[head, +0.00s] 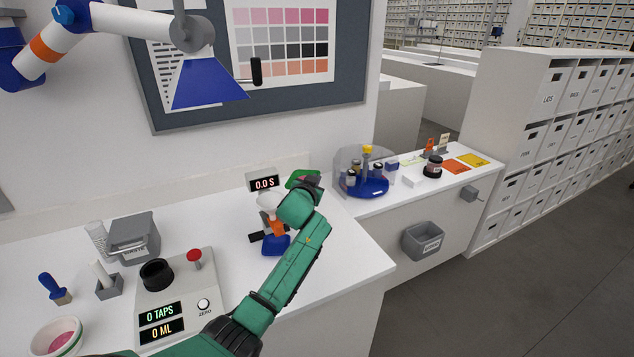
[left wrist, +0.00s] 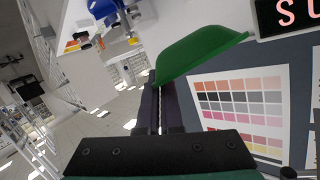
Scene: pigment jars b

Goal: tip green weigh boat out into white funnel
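The green weigh boat (head: 299,177) is up at the tip of my left gripper (head: 310,181), above the back of the white bench. In the left wrist view my left gripper (left wrist: 160,105) is shut on one end of the green weigh boat (left wrist: 200,48). Its inside is hidden, so I cannot tell what it holds. The white funnel (head: 267,200) stands just left of the gripper, above an orange part (head: 277,228) and a blue base (head: 275,245). My left wrist partly covers the funnel. The boat is apart from the funnel. My right gripper is not in view.
A timer display (head: 264,183) reading 0.0 S stands behind the funnel. A tap counter (head: 175,292) and grey bin (head: 133,237) stand on the left. A blue jar carousel (head: 363,186) is on the right. A lamp (head: 205,80) hangs above. The bench's front right is clear.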

